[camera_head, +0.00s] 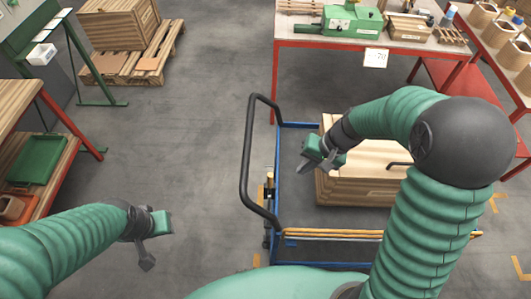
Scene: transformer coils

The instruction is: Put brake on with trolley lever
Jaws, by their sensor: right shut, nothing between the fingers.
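The trolley (293,189) has a blue frame and a black push handle (245,150) on its left side. A small pale and dark part (269,187) sits low beside the handle; it may be the brake lever, but it is too small to be sure. My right gripper (305,169) is shut and empty above the trolley's deck, to the right of the handle and apart from it. My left gripper (147,262) hangs over bare floor, well left of the trolley. Its fingers are too unclear to tell if they are parted.
A wooden crate (350,190) stands on the trolley, under my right arm. A red-framed workbench (330,55) with a green machine (352,20) is behind. A pallet (150,65) with a crate is at the back left. Shelving (50,105) stands left. The floor between is clear.

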